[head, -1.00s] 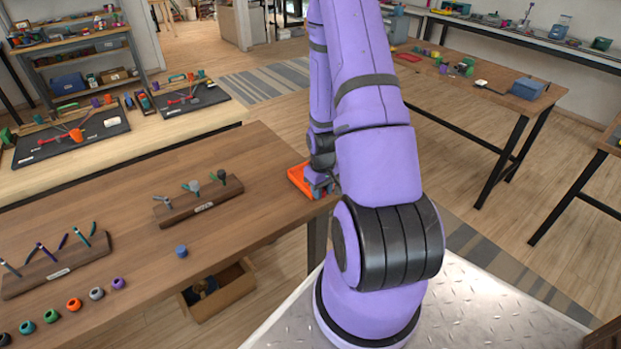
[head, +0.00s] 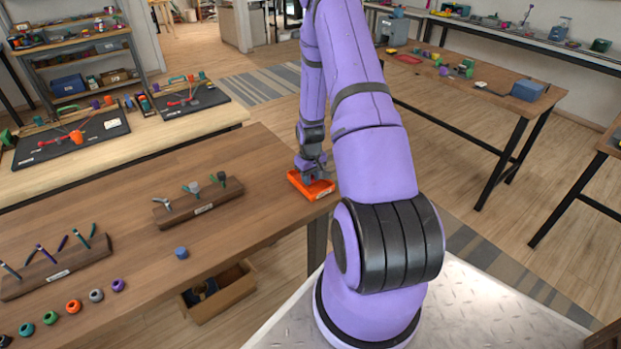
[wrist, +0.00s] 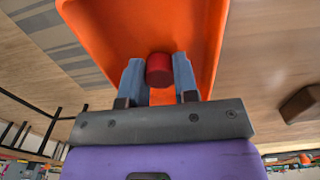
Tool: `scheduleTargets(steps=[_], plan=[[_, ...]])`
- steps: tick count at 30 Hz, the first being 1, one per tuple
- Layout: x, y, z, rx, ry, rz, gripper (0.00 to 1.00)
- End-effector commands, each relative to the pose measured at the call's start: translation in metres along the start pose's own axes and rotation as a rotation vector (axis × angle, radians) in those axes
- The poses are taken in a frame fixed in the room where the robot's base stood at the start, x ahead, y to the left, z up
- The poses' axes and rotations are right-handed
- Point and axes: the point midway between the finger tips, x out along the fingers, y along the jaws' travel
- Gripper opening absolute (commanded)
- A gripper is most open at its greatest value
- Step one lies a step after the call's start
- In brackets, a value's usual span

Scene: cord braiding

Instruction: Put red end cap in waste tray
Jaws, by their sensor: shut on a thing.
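The orange waste tray (head: 322,192) sits near the right end of the long wooden bench. My gripper (head: 312,180) is over the tray in the head view, pointing down. In the wrist view, my gripper (wrist: 160,78) is shut on the red end cap (wrist: 159,68), with the cap between the two blue-grey fingertips. The inside of the orange tray (wrist: 115,35) shows behind the cap. I cannot tell how high the cap is above the tray floor. The cap is hidden in the head view.
A wooden block with several cord tools (head: 198,203) stands left of the tray. A blue cap (head: 182,252) and a row of coloured caps (head: 73,306) lie near the front edge. The bench just left of the tray is clear.

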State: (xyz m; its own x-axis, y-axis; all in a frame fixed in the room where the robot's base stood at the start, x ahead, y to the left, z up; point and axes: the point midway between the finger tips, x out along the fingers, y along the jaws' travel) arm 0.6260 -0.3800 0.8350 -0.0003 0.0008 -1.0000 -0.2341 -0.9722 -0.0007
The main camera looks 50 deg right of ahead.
Motion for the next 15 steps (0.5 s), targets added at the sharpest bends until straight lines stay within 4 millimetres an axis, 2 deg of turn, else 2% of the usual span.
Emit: scheduleTargets(steps=[11,12,15], plan=[[0.0058,-0.0001,0.0003,0.000,0.000,0.000,0.05],[0.0064,-0.0001,0.0002,0.000,0.000,0.000,0.30],[0.0061,-0.0001,0.0003,0.000,0.000,0.000,0.53]])
